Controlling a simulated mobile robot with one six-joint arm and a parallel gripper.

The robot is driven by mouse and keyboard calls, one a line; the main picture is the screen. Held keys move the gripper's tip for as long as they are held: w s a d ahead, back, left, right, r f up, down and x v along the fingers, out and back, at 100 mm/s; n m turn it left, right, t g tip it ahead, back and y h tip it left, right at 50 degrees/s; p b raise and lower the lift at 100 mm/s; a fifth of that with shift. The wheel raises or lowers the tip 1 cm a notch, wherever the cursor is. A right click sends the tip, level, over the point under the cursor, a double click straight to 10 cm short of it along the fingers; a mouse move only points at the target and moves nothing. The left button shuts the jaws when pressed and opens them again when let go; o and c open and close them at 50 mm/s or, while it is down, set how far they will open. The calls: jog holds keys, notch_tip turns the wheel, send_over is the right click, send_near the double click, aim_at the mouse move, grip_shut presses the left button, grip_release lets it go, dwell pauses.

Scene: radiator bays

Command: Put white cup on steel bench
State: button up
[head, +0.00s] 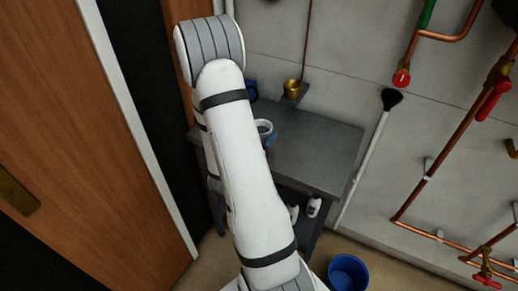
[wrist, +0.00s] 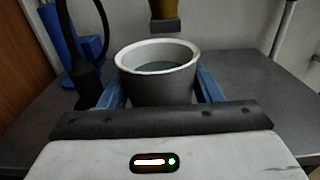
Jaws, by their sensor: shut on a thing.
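The white cup (wrist: 158,88) stands upright between the two blue fingers of my gripper (wrist: 160,84) in the wrist view. Its pale rim faces up, and its shaded side looks grey. My gripper is shut on it. In the head view the cup (head: 263,125) shows just right of my arm, partly hidden by it, over the left part of the steel bench (head: 318,152). The bench has a dark grey top, which also shows in the wrist view (wrist: 255,85). The cup's base is hidden, so I cannot tell whether it touches the bench.
A brass cup (head: 292,88) sits on a small wall bracket behind the bench. A blue object (head: 251,90) stands at the bench's back left. White bottles (head: 313,207) are below the top. A brush (head: 390,98) leans at right; a blue bucket (head: 348,272) is on the floor. The bench's right side is clear.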

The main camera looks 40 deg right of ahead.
jog(key=shift+f, duration=2.5)
jog(key=shift+f, duration=0.2)
jog(key=o, duration=1.1)
jog(key=shift+c, duration=0.2)
jog(key=shift+r, duration=0.15)
